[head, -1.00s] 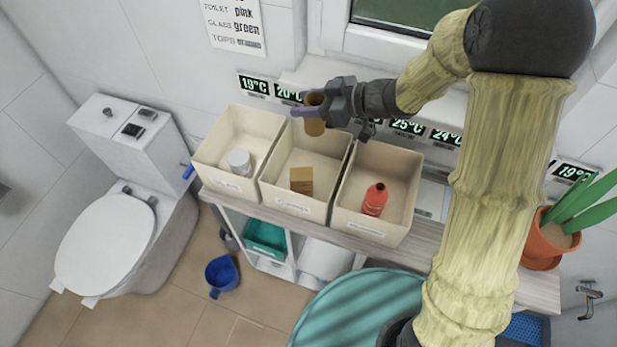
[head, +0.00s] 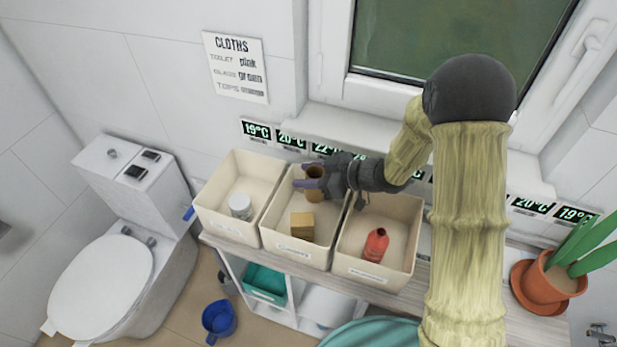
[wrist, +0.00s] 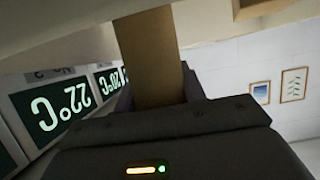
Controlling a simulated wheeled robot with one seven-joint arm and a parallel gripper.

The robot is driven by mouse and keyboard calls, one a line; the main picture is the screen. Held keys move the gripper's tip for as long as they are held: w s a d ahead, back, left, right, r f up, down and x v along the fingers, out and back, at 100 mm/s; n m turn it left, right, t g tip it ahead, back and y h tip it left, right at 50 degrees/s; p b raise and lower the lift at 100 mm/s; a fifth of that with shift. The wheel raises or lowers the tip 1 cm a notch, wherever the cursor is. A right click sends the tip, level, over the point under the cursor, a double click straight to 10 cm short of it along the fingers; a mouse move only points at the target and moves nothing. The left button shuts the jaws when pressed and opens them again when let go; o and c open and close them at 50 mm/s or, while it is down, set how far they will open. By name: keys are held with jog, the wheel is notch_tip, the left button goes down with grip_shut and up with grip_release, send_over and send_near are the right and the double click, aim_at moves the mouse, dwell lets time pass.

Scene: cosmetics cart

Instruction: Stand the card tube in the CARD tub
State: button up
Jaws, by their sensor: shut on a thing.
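The card tube (head: 316,190) is a short brown cylinder, upright, in the middle tub (head: 268,232) near its back wall. My gripper (head: 314,178) is shut on it from the right. The tube also shows in the wrist view (wrist: 150,60) between the jaws. The middle tub also holds a small cardboard box (head: 302,226) at its front. Its front label is too blurred to read surely. Whether the tube's base touches the tub floor cannot be told.
The left tub (head: 219,226) holds a white jar (head: 240,206). The right tub (head: 371,276) holds a red bottle (head: 376,245). Temperature displays (head: 257,131) line the wall behind. A potted plant (head: 548,282) stands at the right.

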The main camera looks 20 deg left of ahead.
jog(key=shift+f, duration=0.7)
jog(key=shift+f, duration=0.4)
jog(key=shift+f+b, duration=0.25)
jog(key=shift+b, duration=0.05)
jog(key=o, duration=0.9)
jog(key=shift+r, duration=0.15)
